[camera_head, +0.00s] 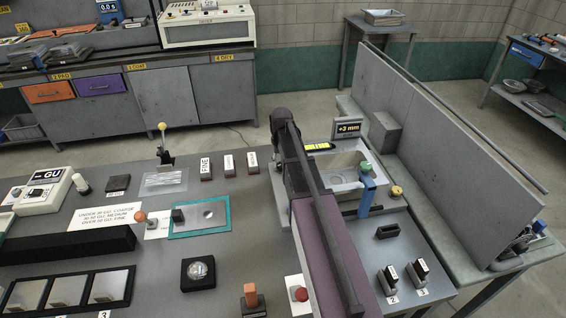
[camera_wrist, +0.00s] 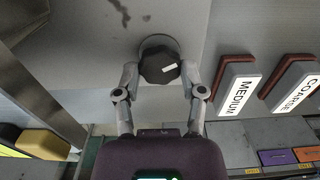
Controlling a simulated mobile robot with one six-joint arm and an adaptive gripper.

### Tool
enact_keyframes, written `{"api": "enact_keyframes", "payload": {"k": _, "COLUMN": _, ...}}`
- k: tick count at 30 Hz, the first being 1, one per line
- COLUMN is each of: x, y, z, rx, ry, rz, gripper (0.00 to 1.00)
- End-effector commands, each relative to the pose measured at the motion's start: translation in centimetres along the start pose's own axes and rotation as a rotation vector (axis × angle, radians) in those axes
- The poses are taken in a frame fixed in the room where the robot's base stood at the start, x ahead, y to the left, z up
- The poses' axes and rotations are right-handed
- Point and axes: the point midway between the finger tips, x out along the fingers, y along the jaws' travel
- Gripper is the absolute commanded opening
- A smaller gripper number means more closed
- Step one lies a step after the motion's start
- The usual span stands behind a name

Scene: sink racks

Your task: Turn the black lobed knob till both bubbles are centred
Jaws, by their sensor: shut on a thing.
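In the wrist view the black lobed knob (camera_wrist: 157,66) sits on a grey surface, with a small white mark on its face. My gripper (camera_wrist: 159,73) has one finger on each side of the knob and is shut on it. In the head view my arm hides the knob and the fingers. A yellow level vial (camera_head: 319,146) lies at the back edge of the grey sink unit (camera_head: 345,160); its bubble is too small to read. A yellow block (camera_wrist: 42,143) shows at lower left in the wrist view. I cannot make out a second bubble.
A display (camera_head: 347,127) reading "+2 mm" stands behind the sink. Labelled blocks, including MEDIUM (camera_wrist: 236,92) and COARSE (camera_wrist: 292,87), stand close right of my gripper in the wrist view. A tall grey panel (camera_head: 440,150) rises on the right.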

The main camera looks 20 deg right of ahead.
Motion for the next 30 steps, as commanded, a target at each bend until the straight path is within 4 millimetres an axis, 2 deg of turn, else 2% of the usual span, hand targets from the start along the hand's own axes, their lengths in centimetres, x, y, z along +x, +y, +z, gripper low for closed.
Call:
{"api": "enact_keyframes", "payload": {"k": 17, "x": -0.07, "y": 0.06, "z": -0.43, "rx": 0.054, "ry": 0.008, "rz": -0.001, "gripper": 0.05}}
{"api": "enact_keyframes", "payload": {"k": 18, "x": -0.07, "y": 0.07, "z": -0.43, "rx": 0.054, "ry": 0.008, "rz": -0.001, "gripper": 0.55}}
{"api": "enact_keyframes", "payload": {"k": 21, "x": -0.07, "y": 0.09, "z": -0.38, "rx": 0.054, "ry": 0.007, "rz": -0.001, "gripper": 0.85}}
{"api": "enact_keyframes", "payload": {"k": 30, "x": -0.03, "y": 0.18, "z": -0.17, "rx": 0.054, "ry": 0.004, "rz": 0.001, "gripper": 0.87}}
